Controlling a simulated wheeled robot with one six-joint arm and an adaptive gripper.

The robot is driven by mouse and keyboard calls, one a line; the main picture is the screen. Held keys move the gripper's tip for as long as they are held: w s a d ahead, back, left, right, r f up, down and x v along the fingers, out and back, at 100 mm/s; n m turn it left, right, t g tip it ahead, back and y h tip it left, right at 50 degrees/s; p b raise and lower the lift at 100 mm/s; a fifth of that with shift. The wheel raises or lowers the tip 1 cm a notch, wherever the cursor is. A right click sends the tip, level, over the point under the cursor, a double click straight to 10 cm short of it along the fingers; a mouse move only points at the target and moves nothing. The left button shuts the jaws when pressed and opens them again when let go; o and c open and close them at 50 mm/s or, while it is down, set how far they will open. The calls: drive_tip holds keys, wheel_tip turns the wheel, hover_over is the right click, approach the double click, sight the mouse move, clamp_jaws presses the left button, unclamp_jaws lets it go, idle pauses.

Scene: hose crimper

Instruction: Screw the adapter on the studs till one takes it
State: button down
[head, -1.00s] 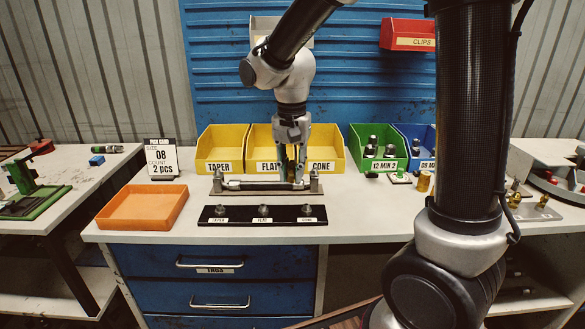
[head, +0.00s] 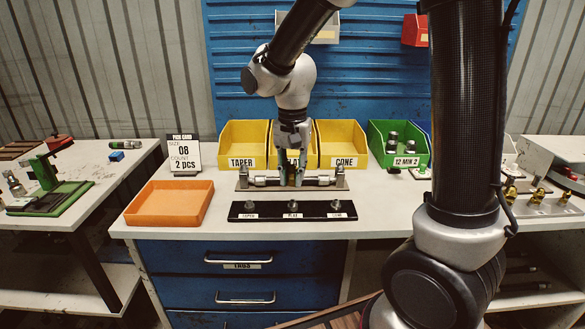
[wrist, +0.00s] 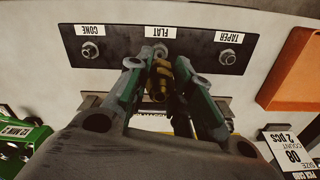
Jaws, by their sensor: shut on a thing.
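A brass adapter (wrist: 160,82) is held between the green-padded fingers of my gripper (head: 294,184), which also shows in the wrist view (wrist: 165,85). A black strip (head: 265,216) on the bench front bears three metal studs, labelled taper (head: 249,205), flat (head: 293,205) and cone (head: 336,205). In the wrist view the adapter is nearly in line with the flat stud (wrist: 162,48), whose lower part is partly hidden behind the gripper. The cone stud (wrist: 90,50) and taper stud (wrist: 228,57) are bare. I cannot tell whether the adapter touches the flat stud.
A metal rack with a horizontal bar (head: 260,181) stands behind the strip, close under my gripper. Yellow bins (head: 243,147) and a green bin (head: 398,147) line the back. An orange tray (head: 170,204) and a pick card (head: 184,153) stand at left.

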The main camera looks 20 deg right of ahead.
sight(293, 201)
drive_tip(key=shift+f, duration=2.1)
drive_tip(key=shift+f, duration=0.7)
drive_tip(key=m, duration=2.4)
drive_tip(key=shift+f, duration=0.1)
drive_tip(key=c, duration=1.4)
unclamp_jaws()
drive_tip(key=shift+c, duration=0.2)
